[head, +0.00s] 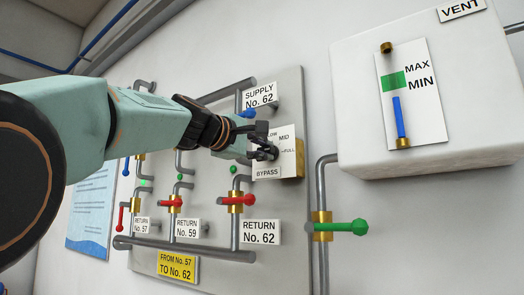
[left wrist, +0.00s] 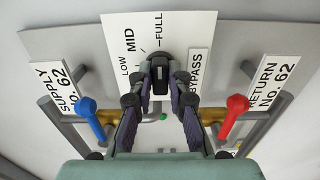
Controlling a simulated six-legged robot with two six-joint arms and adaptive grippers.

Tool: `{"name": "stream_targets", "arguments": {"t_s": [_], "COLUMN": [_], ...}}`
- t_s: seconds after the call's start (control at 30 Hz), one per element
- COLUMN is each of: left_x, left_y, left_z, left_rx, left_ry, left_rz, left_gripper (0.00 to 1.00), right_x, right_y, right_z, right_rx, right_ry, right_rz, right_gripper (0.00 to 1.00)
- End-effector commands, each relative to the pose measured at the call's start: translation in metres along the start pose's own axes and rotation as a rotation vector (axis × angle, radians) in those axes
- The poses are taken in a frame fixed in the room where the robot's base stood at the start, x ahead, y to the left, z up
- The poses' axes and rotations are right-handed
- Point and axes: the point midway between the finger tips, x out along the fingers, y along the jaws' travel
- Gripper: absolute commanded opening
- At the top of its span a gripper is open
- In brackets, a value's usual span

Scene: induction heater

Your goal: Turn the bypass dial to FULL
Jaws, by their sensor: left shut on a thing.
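The bypass dial (left wrist: 160,62) is a black knob on a white plate (left wrist: 130,22) marked LOW, MID, FULL and BYPASS. My left gripper (left wrist: 161,88) has its two fingers on either side of the knob, shut on it, in the left wrist view. In the head view the left gripper (head: 264,145) reaches in from the left, and its fingers cover part of the dial (head: 271,153). The knob's grip stands roughly upright in the left wrist view. I cannot tell exactly which mark it points to. My right gripper is in neither view.
A red valve handle (left wrist: 238,104) and a blue one (left wrist: 88,106) flank the left gripper. Pipes run over the grey panel (head: 290,210). A white box with a gauge (head: 350,110) and a green-handled valve (head: 358,227) are at the right.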

Motion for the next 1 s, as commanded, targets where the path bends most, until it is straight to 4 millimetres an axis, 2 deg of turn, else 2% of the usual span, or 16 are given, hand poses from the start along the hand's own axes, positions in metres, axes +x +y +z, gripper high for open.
{"name": "stream_targets", "arguments": {"t_s": [0.43,0.47,0.7,1.0], "left_x": [-0.0012,-0.0012,-0.0008,-0.0006], "left_y": [0.0038,0.0038,0.0025,0.0012], "left_z": [-0.0004,-0.0004,-0.0002,0.0000], "left_rx": [0.013,0.013,0.011,0.010], "left_ry": [0.003,0.003,0.002,0.001], "left_rz": [0.008,0.008,0.005,0.002], "left_gripper": [0.00,0.18,0.38,0.40], "right_x": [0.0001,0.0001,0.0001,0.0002], "right_y": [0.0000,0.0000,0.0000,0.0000], "right_z": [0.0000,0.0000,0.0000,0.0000], "right_rx": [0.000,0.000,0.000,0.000], "right_ry": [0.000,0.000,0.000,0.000], "right_rz": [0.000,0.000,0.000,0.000], "right_gripper": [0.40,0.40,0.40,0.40]}}
